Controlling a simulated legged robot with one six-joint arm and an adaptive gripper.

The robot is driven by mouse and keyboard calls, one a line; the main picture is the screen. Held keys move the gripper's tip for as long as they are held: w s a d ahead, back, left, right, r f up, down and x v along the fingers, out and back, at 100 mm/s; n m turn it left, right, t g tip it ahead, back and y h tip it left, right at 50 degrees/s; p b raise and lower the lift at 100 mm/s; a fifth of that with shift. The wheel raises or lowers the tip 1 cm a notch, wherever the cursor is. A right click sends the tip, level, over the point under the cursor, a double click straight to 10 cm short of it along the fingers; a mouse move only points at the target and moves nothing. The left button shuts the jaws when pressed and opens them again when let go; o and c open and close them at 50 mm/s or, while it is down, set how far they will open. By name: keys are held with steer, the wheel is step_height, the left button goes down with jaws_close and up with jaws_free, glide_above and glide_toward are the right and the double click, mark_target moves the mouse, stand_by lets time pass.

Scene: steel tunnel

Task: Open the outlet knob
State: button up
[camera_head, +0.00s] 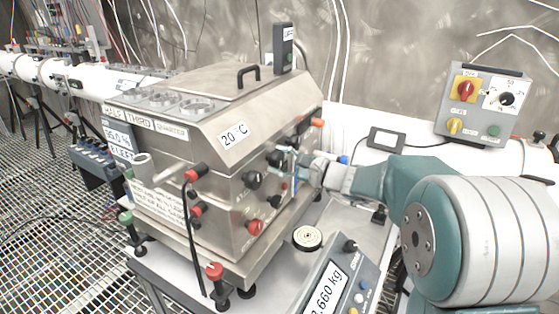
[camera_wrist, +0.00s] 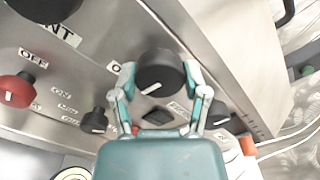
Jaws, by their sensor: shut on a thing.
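The round black knob (camera_wrist: 160,72), with a white pointer line, sits on the steel panel in the wrist view. A label starting with "O" is beside it, partly hidden by a finger. My gripper (camera_wrist: 159,76) has one teal finger on each side of this knob and is shut on it. The pointer line slants down to the left. In the head view my gripper (camera_head: 287,159) reaches the right-hand face of the steel machine (camera_head: 218,155) from the right, and its fingers partly hide the knob there.
A red knob (camera_wrist: 15,90) marked OFF, a large black knob (camera_wrist: 43,8) and a small black knob (camera_wrist: 94,121) share the panel. A scale display (camera_head: 330,287) stands in front of the machine. A grey control box (camera_head: 484,105) is at the right.

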steer(key=shift+m, duration=1.3)
steer(key=o, duration=1.1)
steer(key=shift+a, duration=0.15)
steer(key=shift+o, duration=0.2)
steer(key=v, duration=1.2)
steer(key=shift+w+f, duration=0.1)
steer(key=shift+f, duration=0.05)
